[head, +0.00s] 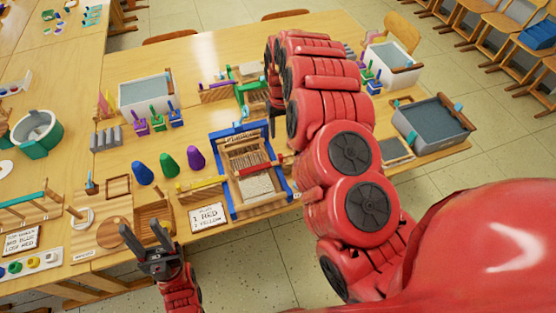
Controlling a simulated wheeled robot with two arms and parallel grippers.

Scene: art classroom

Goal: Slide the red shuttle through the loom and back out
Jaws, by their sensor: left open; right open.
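The wooden loom with a blue frame (228,180) stands near the front edge of the table. The red shuttle (258,168) lies slantwise across the loom's middle, its right end near the right side of the frame. A yellow shuttle (202,184) lies at the loom's left. My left gripper (146,234) is open and empty at the table's front edge, left of the loom and apart from it. My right arm reaches over the table right of the loom. Only a dark tip of my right gripper (272,128) shows behind the loom; the arm hides the rest.
A card (208,216) reading 1 red, 1 yellow stands front left of the loom. Green (167,164), blue (142,173) and purple (196,158) cones stand to its left. A grey-filled tub (147,92) is behind; another (433,123) is at the right end.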

